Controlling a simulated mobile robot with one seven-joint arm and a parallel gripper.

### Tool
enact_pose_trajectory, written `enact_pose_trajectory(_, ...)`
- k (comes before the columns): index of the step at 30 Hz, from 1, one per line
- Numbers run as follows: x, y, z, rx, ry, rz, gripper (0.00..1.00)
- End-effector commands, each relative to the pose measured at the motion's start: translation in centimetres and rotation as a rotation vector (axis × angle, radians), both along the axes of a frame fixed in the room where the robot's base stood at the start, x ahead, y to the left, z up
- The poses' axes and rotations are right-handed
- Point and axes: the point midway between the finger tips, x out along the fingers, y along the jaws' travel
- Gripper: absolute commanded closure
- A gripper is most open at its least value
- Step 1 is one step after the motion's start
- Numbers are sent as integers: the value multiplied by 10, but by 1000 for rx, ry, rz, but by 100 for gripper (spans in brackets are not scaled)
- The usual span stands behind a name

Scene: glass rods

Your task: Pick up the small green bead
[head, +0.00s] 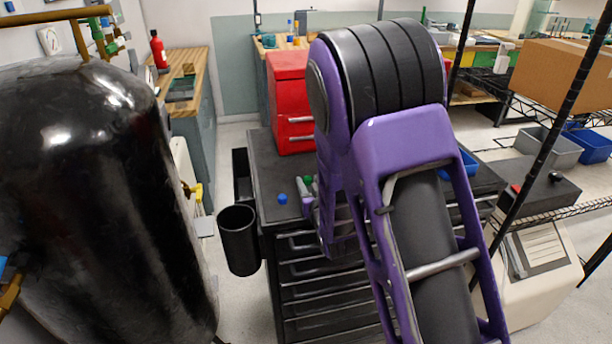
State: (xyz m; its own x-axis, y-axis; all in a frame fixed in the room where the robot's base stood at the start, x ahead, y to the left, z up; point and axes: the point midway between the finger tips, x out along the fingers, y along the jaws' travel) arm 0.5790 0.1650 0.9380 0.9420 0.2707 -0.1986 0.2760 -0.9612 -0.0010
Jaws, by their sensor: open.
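A small green bead (308,180) sits on the dark top of the tool cart (262,160), close to the left edge of my purple arm. A blue bead (282,199) lies nearer to me and to its left. My gripper (312,191) is low over the cart top, right by the green bead on its near side. It is open. My arm hides much of it, and I cannot tell whether a finger touches the bead.
A red drawer box (288,100) stands at the back of the cart. A blue bin (467,164) is on the cart to the right of my arm. A black cup (238,240) hangs at the cart's left side. A large black tank (90,200) fills the left.

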Motion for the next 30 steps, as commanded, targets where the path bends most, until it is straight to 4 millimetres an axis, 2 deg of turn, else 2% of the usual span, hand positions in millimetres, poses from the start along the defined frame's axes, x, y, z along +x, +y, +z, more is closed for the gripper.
enact_pose_trajectory(5,0,0,0,0,0,0,59)
enact_pose_trajectory(8,0,0,0,0,0,0,73)
enact_pose_trajectory(12,0,0,0,0,1,0,98)
enact_pose_trajectory(13,0,0,0,0,1,0,100)
enact_pose_trajectory(24,0,0,2,0,0,0,100)
enact_pose_trajectory(26,0,0,6,0,-1,0,100)
enact_pose_trajectory(30,0,0,28,1,-4,0,100)
